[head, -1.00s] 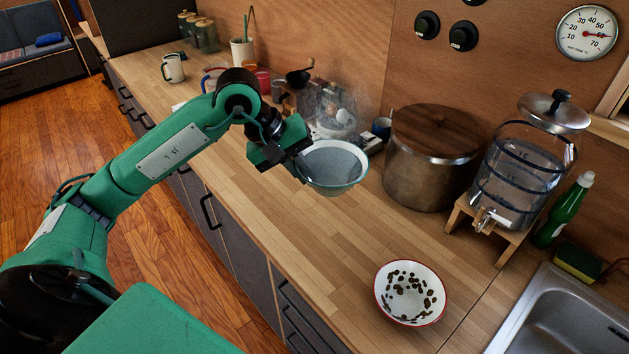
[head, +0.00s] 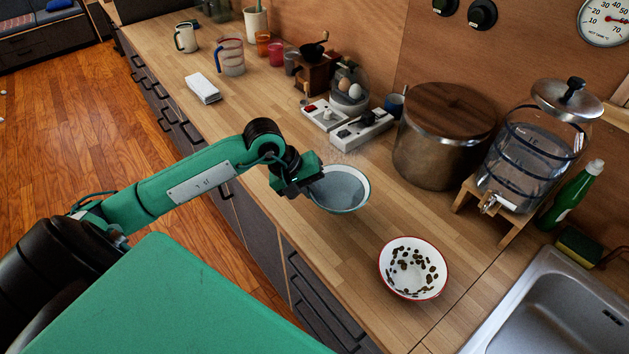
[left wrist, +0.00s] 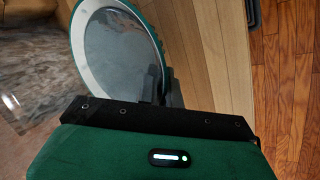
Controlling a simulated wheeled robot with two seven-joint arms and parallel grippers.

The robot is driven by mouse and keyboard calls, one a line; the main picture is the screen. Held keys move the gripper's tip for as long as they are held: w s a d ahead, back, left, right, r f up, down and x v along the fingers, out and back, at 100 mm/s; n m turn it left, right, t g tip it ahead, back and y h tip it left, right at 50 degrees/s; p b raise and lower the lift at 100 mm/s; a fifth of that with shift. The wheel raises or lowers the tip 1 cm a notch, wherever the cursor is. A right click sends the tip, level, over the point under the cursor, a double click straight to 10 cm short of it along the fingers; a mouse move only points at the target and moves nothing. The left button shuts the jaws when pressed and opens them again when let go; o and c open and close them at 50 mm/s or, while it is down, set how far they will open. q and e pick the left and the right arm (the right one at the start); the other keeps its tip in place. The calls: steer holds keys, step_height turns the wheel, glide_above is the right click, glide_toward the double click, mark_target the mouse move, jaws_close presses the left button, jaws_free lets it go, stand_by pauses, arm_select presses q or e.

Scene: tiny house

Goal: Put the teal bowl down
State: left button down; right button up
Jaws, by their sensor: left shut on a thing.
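The teal bowl (head: 341,190) has a pale inside and a teal outside, and it is at or just above the wooden counter (head: 262,142); I cannot tell whether it touches. My left gripper (head: 312,187) is shut on the bowl's left rim. In the left wrist view the bowl (left wrist: 118,50) shows large, with the dark fingers (left wrist: 158,85) at its rim. My right gripper is not in view.
A white red-rimmed bowl (head: 413,268) with dark bits stands to the right. A lidded metal pot (head: 440,145), a water dispenser (head: 530,160) and power strips (head: 362,130) are behind. A sink (head: 560,300) is at right.

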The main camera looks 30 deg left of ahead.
arm_select(q)
steer(key=shift+f+p, duration=0.45)
steer(key=shift+f, duration=1.4)
steer(key=shift+f, duration=0.15)
steer(key=c, duration=1.6)
jaws_free()
